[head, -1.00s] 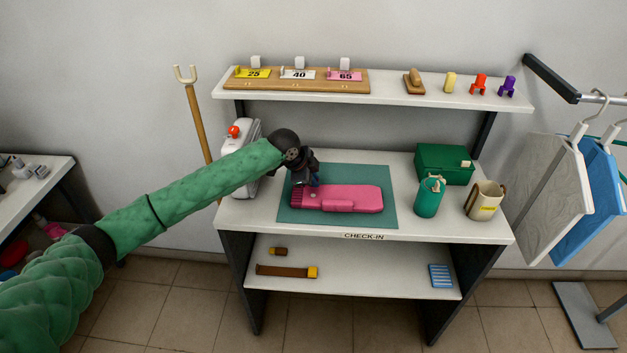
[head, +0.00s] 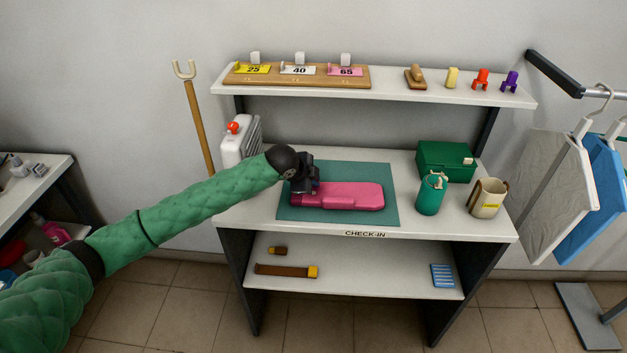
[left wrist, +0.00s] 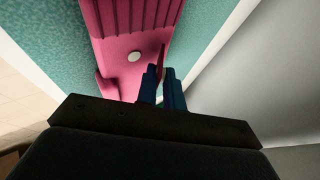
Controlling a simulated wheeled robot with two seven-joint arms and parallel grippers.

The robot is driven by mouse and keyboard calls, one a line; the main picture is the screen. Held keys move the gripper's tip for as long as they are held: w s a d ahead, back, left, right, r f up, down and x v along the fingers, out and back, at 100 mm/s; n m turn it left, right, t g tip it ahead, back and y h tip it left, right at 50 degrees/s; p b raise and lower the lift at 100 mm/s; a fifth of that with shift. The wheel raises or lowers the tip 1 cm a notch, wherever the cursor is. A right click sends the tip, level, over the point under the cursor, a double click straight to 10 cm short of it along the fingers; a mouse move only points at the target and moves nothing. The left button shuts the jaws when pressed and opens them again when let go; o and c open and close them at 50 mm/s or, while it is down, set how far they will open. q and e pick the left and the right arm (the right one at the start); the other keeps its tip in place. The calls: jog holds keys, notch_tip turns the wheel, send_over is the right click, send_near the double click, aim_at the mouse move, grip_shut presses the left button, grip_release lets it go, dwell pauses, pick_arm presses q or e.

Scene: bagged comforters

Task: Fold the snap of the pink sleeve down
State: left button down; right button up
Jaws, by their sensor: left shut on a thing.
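The pink sleeve (head: 345,196) lies flat on the green mat (head: 350,215) of the check-in table. My left gripper (head: 309,188) is at the sleeve's left end and hides part of it in the head view. In the left wrist view, the sleeve (left wrist: 115,20) shows a ribbed part and a round pale stud (left wrist: 134,57). The blue fingers of my left gripper (left wrist: 160,76) are close together beside the stud, shut on what looks like the thin pink snap (left wrist: 162,54), seen nearly edge-on. The snap's lower part is hidden. My right gripper is out of view.
A green canister (head: 430,196), a beige cup (head: 487,199) and a green box (head: 445,162) stand right of the mat. A white device (head: 236,145) with a red knob stands behind my left arm. The shelf (head: 385,92) overhangs the table's back.

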pick_arm(q)
jog(key=shift+f, duration=0.25)
dwell(0.3)
jog(key=c, duration=1.5)
grip_release()
jog(key=shift+r, duration=0.1)
